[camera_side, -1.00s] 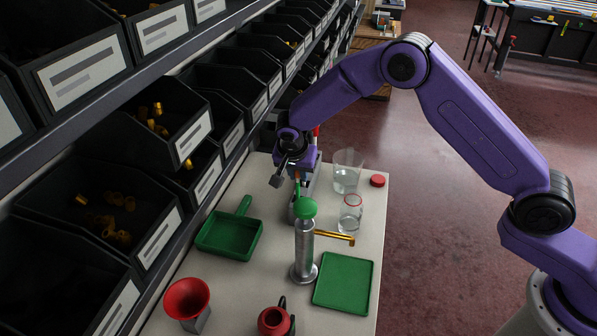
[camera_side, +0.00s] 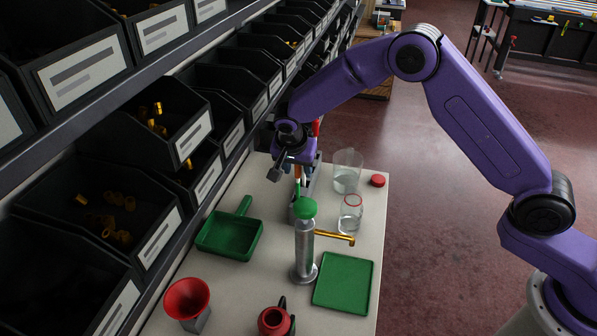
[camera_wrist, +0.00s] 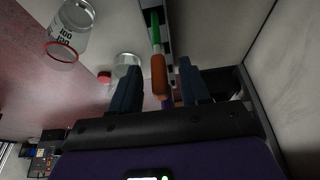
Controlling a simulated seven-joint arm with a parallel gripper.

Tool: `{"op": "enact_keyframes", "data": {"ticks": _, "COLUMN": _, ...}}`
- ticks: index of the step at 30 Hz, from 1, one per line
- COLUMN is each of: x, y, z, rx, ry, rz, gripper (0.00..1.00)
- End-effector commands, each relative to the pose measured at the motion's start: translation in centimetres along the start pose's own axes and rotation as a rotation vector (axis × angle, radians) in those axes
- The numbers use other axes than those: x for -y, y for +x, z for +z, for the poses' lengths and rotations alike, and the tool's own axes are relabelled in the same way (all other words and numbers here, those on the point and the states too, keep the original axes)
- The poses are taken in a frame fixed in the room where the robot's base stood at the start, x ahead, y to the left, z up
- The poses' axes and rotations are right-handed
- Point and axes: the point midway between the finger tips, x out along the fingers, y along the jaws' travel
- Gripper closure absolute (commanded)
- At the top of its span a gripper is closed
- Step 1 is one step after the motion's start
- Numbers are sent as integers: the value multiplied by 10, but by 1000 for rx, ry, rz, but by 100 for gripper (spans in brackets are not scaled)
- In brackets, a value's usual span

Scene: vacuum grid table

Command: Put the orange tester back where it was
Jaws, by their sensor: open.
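The orange tester (camera_wrist: 158,76) shows between my two fingers in the wrist view, with gaps on both sides. In the side view a thin orange piece (camera_side: 298,172) stands just below my gripper (camera_side: 291,168), partly hidden by the fingers. In the wrist view my gripper (camera_wrist: 158,66) is open. Beyond the tester a green part (camera_wrist: 155,28) lies in line with it over a dark slot of a grey holder (camera_wrist: 168,38). I cannot tell how deep the tester sits in the holder.
A steel cylinder with a green knob (camera_side: 305,250) stands in front of the holder. A glass beaker (camera_side: 347,172), a jar (camera_side: 350,215) and a red lid (camera_side: 378,180) are to the right. Black bins (camera_side: 110,215) line the left. A green tray (camera_side: 343,282) lies near front.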

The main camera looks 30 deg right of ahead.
Motion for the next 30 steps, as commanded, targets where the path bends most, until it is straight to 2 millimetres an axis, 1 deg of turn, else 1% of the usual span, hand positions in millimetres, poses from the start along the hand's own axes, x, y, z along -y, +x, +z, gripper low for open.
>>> {"op": "enact_keyframes", "data": {"ticks": 1, "x": 1, "y": -12, "z": 0, "rx": 0, "ry": -1, "rz": -5, "gripper": 54}}
{"op": "enact_keyframes", "data": {"ticks": 6, "x": 1, "y": -47, "z": 0, "rx": -1, "ry": 0, "rz": -5, "gripper": 54}}
{"op": "enact_keyframes", "data": {"ticks": 12, "x": 0, "y": -79, "z": 0, "rx": 0, "ry": 0, "rz": -2, "gripper": 54}}
{"op": "enact_keyframes", "data": {"ticks": 15, "x": 0, "y": -88, "z": 0, "rx": 0, "ry": -1, "rz": -2, "gripper": 54}}
{"op": "enact_keyframes", "data": {"ticks": 18, "x": 0, "y": -93, "z": 0, "rx": 0, "ry": -2, "rz": 0, "gripper": 54}}
{"op": "enact_keyframes", "data": {"ticks": 26, "x": 0, "y": -95, "z": 1, "rx": 1, "ry": -3, "rz": 0, "gripper": 54}}
{"op": "enact_keyframes", "data": {"ticks": 30, "x": -5, "y": -100, "z": 3, "rx": 9, "ry": -39, "rz": -6, "gripper": 54}}
